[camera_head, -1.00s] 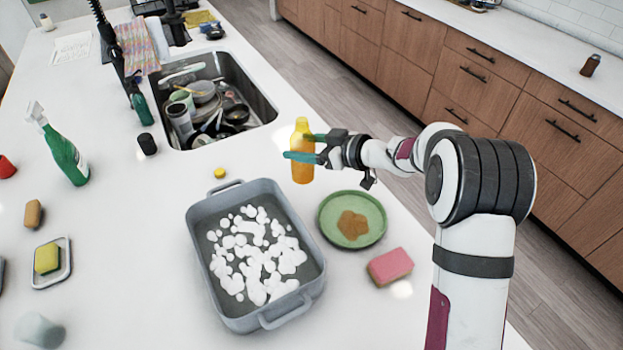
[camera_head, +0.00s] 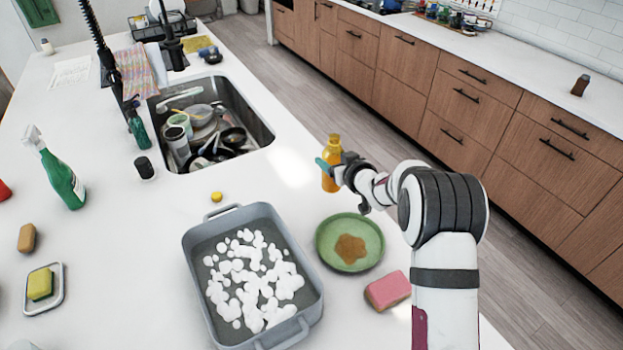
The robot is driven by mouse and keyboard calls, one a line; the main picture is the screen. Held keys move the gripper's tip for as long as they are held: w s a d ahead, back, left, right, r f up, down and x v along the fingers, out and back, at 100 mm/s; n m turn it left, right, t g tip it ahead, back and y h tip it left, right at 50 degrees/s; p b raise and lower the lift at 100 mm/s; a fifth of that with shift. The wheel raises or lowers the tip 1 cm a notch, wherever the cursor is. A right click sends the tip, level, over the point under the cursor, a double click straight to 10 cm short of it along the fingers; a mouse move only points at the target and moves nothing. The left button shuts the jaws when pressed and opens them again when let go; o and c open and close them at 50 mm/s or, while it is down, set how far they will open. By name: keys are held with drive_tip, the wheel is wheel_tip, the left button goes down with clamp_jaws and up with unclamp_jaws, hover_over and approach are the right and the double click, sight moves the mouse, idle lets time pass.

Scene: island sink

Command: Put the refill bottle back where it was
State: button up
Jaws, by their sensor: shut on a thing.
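The refill bottle, an orange bottle with a yellow-orange top (camera_head: 330,178), is upright near the counter's right edge, beyond the green plate. My gripper (camera_head: 328,168) is shut on it from the right, with a teal finger showing across its side. The finger and the dark gripper body hide part of the bottle. I cannot tell whether its base touches the counter.
A grey tub with white foam (camera_head: 205,290) stands front centre. Right of it are a green plate with a brown stain (camera_head: 325,250) and a pink sponge (camera_head: 388,290). A small yellow cap (camera_head: 216,196) lies behind the tub. A sink full of dishes (camera_head: 265,135) is farther back.

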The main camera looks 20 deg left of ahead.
drive_tip(key=a+f, duration=0.6)
drive_tip(key=f, duration=0.1)
drive_tip(key=shift+w+f, duration=0.25)
drive_tip(key=shift+w, duration=0.05)
drive_tip(key=shift+f, duration=0.1)
